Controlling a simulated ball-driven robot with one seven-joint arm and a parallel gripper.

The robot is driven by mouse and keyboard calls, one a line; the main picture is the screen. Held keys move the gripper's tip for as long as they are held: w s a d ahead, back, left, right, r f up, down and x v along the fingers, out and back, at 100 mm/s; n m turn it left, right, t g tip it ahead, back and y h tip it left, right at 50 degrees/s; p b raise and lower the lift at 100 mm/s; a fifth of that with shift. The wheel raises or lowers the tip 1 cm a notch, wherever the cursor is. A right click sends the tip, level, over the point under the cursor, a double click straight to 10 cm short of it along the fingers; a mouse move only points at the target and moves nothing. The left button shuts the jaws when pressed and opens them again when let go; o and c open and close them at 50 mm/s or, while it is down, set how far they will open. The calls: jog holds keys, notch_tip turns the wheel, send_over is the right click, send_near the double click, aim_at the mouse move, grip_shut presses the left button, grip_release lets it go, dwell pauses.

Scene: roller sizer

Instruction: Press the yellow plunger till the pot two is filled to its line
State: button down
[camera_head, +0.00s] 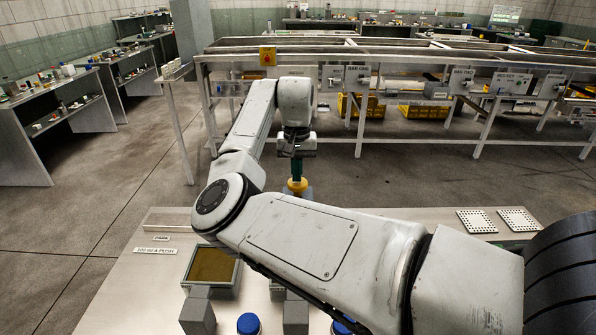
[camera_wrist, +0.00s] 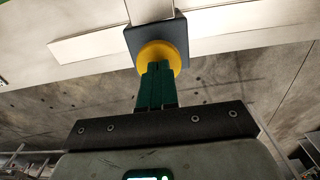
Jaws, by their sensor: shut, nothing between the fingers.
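The yellow plunger (camera_head: 297,187) is a round knob on a grey block, behind my arm's elbow. It also shows in the wrist view (camera_wrist: 151,51), on its dark grey square block (camera_wrist: 178,36). My gripper (camera_head: 297,179) is shut and empty, with its green fingers pointing down at the knob. In the wrist view the fingertips (camera_wrist: 158,66) overlap the knob's near side; I cannot tell whether they touch it. Pot two and its line cannot be made out in either view; my arm hides much of the bench.
The pale bench (camera_head: 130,290) holds a framed brown tray (camera_head: 212,266), a blue-topped item (camera_head: 248,324), grey blocks (camera_head: 197,314) and two perforated plates (camera_head: 477,221). A sign (camera_head: 155,250) reads "100 ml A PUSH". A long machine frame (camera_head: 420,141) stands behind, across open floor.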

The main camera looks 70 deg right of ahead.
notch_tip(320, 180, up, 11)
jog(key=b, duration=0.1)
dwell(1.2)
